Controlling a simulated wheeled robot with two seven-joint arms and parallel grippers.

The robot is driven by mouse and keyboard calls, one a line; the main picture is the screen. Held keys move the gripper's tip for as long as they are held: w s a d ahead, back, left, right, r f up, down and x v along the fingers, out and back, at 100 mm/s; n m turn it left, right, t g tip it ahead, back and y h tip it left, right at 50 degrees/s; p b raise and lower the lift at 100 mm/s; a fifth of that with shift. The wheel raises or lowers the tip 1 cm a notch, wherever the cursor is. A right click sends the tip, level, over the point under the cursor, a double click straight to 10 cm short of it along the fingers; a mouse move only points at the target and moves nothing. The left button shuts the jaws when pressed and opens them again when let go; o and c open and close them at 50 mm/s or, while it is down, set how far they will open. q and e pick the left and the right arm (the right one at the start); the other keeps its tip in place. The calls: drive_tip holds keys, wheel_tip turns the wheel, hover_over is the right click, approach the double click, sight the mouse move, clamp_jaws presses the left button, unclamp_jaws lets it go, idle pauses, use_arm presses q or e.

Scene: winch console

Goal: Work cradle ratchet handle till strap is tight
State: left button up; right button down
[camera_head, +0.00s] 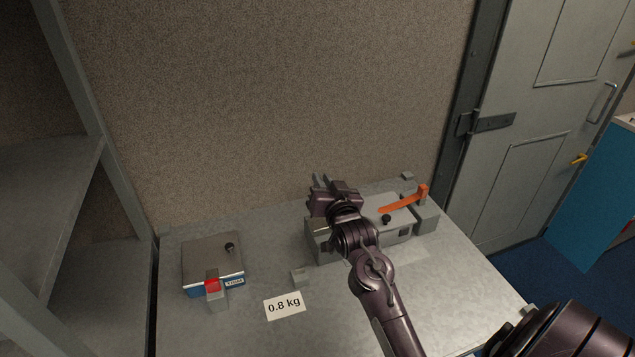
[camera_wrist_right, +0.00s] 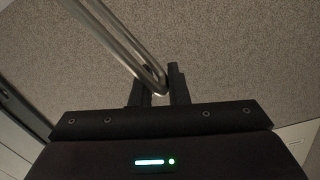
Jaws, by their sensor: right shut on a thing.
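The grey console unit (camera_head: 350,245) sits at the back right of the table, partly hidden behind my right arm. My right gripper (camera_head: 319,183) is above its left end in the head view. In the right wrist view, my right gripper (camera_wrist_right: 157,82) is shut on the rounded end of a bare metal loop handle (camera_wrist_right: 127,48). The loop runs from the upper left down between the two fingers. In the head view the gripper hides this handle. No strap can be made out. My left gripper is not in view.
An orange lever (camera_head: 405,200) and a black knob (camera_head: 386,218) are on the console's right part. A box with a red switch (camera_head: 212,285) stands at left. A "0.8 kg" card (camera_head: 284,305) lies in front. A wall (camera_head: 270,100) rises close behind.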

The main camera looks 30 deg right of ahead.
drive_tip(key=shift+s+d+f, duration=0.1)
drive_tip(key=shift+d+f, duration=0.15)
idle(0.3)
drive_tip(key=c, duration=1.5)
unclamp_jaws()
drive_tip(key=shift+d+r, duration=0.1)
drive_tip(key=b+v, duration=0.2)
drive_tip(key=v, duration=0.5)
drive_tip(key=shift+s, duration=0.4)
drive_tip(key=shift+r, duration=0.1)
